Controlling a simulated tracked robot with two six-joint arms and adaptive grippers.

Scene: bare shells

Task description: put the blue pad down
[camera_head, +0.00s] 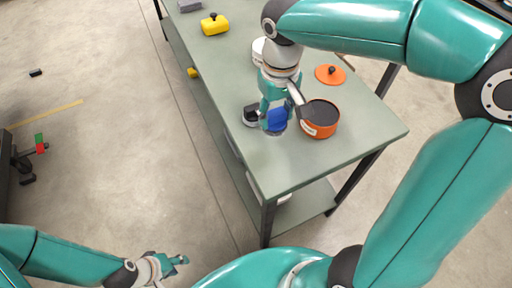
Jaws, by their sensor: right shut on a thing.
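The blue pad (278,120) is between the fingers of my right gripper (275,118), over the near part of the green table (340,155). My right gripper points down and is shut on the pad. I cannot tell whether the pad touches the tabletop. My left gripper (176,261) is low at the bottom left, over the floor and away from the table. Its fingers are small in view, and I cannot tell whether they are open or shut.
Close right of the pad stands an orange pot (321,130) with a handle. A black-and-white item (250,115) is close on the left. An orange lid (330,74), a white container (258,48) and a yellow object (214,25) are farther back. The near table corner is clear.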

